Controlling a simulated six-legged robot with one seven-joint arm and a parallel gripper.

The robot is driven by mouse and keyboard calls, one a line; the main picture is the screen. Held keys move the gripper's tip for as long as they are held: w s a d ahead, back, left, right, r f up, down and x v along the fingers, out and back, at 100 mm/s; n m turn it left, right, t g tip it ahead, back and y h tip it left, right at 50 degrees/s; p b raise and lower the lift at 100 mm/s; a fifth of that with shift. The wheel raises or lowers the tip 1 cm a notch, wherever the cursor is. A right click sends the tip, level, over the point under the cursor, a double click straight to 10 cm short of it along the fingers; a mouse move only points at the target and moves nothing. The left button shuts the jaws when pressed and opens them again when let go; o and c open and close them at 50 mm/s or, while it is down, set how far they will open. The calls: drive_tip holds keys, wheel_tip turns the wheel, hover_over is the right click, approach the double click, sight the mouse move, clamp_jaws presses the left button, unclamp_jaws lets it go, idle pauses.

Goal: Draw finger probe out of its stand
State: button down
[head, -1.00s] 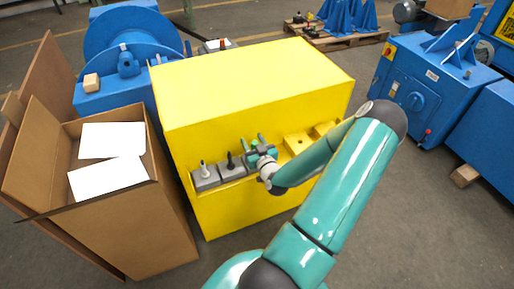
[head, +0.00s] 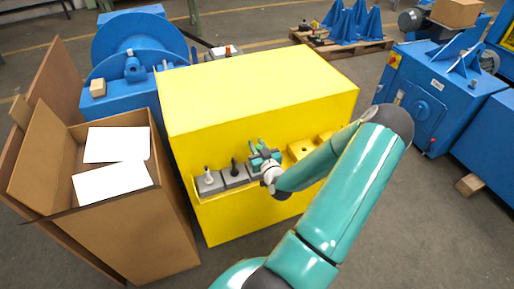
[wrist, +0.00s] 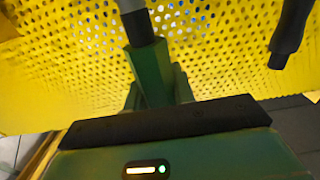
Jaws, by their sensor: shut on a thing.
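My gripper (head: 258,150) is at the front of the yellow housing, above the right end of a row of grey stand blocks. In the wrist view my green fingers (wrist: 150,75) are shut on a slim upright shaft, grey above and black below, which I take as the finger probe (wrist: 140,28). Its lower end is hidden by the fingers, so I cannot tell how deep it sits in its stand (head: 256,171). Two other stand blocks lie to the left, one with a pale-topped tool (head: 207,174), one with a black tool (head: 234,165).
The yellow housing (head: 260,85) rises right behind the ledge; its perforated yellow face (wrist: 75,50) fills the wrist view. A dark tool (wrist: 290,35) hangs into that view at right. Yellow blocks (head: 301,149) stand right of my gripper. An open cardboard box (head: 125,220) is at left.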

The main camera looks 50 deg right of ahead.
drive_tip(key=shift+r, duration=3.8)
